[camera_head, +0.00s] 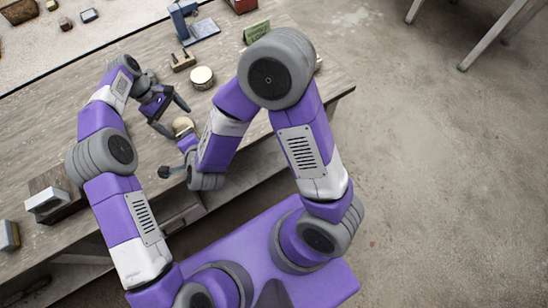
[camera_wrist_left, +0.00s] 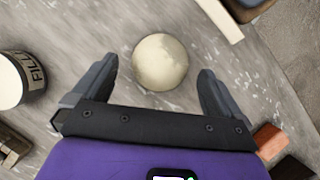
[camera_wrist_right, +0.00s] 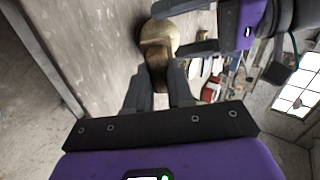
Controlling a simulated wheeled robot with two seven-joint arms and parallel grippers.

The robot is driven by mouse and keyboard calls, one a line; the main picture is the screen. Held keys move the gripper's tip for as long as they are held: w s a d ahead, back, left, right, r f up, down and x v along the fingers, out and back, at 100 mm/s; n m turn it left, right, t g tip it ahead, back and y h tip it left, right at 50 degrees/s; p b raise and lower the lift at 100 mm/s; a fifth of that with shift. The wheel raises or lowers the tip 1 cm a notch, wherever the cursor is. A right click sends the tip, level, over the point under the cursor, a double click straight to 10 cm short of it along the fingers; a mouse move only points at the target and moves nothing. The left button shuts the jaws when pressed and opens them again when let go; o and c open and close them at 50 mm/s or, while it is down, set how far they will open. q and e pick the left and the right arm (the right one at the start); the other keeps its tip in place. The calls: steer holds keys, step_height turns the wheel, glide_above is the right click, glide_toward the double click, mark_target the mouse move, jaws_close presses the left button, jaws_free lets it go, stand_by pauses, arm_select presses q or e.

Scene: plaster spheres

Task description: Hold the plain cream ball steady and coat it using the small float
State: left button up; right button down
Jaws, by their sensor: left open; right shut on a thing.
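The cream ball (camera_head: 183,124) sits on the workbench. In the left wrist view the ball (camera_wrist_left: 160,62) lies between the spread fingers of my left gripper (camera_head: 173,116), with a gap on each side; its surface is faintly mottled. My right gripper (camera_wrist_right: 158,85) is shut on a brown wooden piece, seemingly the small float (camera_wrist_right: 156,58). The float overlaps the ball (camera_wrist_right: 163,34) in the right wrist view; I cannot tell whether they touch. In the head view my right wrist hides most of the right gripper and float.
A filler tub (camera_head: 202,77) stands just beyond the ball, near a wooden block (camera_head: 182,60). A blue stand (camera_head: 195,28) and a green box (camera_head: 256,31) are at the back. A wooden block with a pale top (camera_head: 47,200) lies at the left. The bench's front edge runs close by.

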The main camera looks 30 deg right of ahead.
arm_select(q)
steer(key=shift+v, duration=2.5)
steer(key=shift+f, duration=0.1)
steer(key=x, duration=0.6)
steer(key=shift+s+f, duration=0.15)
steer(key=v, duration=0.5)
steer(key=shift+r, duration=0.3)
steer(key=s+a+r+m+t+y, duration=0.1)
steer(key=a+r, duration=0.3)
steer(key=a, duration=0.6)
steer(key=s+a+r+m+t+y, duration=0.1)
steer(key=a+r, duration=0.4)
steer(key=a, duration=0.6)
steer(key=s+a+r+m+t+y, duration=0.1)
steer(key=a+r, duration=0.4)
steer(key=a, duration=0.5)
steer(key=shift+s+a+t+y, duration=0.15)
steer(key=shift+a+t+y, duration=0.05)
steer(key=shift+t+y, duration=0.35)
